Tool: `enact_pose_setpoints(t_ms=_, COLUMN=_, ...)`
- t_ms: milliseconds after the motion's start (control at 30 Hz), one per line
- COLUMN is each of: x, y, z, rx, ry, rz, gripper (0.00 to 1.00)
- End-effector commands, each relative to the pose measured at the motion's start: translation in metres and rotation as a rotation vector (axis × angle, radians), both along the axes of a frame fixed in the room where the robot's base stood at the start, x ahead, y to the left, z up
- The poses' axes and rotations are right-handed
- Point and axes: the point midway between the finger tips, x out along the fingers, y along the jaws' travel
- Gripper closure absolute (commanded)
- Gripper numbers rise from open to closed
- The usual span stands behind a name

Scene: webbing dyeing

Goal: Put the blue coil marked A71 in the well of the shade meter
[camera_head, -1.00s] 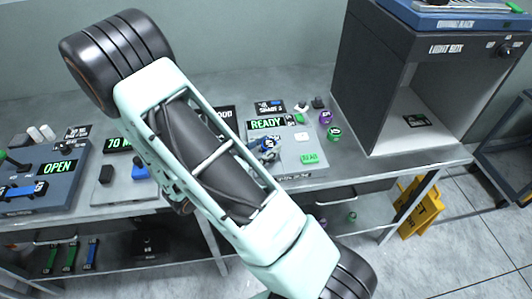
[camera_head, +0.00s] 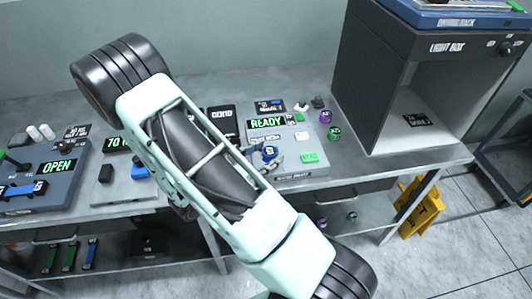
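The shade meter (camera_head: 314,147) is a flat grey unit on the bench with a lit READY display and a green READ button. A small blue coil (camera_head: 269,152) with a pale mark on its face shows over the left part of the meter; the mark is too small to read. My gripper (camera_head: 271,160) is at the coil, its grey fingers mostly hidden by my pale green arm. I cannot tell whether the fingers hold the coil or whether it rests in the well. The well itself is hidden.
A purple coil (camera_head: 325,117) and a green coil (camera_head: 334,133) stand right of the meter, near the light box (camera_head: 374,75). Left are a unit reading OPEN (camera_head: 70,181) and one reading 70 (camera_head: 104,170). A yellow floor sign (camera_head: 421,207) stands below the bench.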

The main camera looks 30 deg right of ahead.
Motion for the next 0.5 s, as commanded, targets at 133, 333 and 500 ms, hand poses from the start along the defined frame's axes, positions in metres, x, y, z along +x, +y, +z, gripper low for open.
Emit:
enact_pose_setpoints(t_ms=133, x=0.0, y=0.0, z=0.0, rx=0.0, ry=0.0, rz=0.0, gripper=0.51)
enact_pose_setpoints(t_ms=333, x=0.0, y=0.001, z=0.006, rx=0.0, ry=0.0, rz=0.0, gripper=0.51)
enact_pose_setpoints(t_ms=500, x=-0.01, y=0.03, z=0.008, rx=0.003, ry=-0.002, rz=0.005, gripper=0.51)
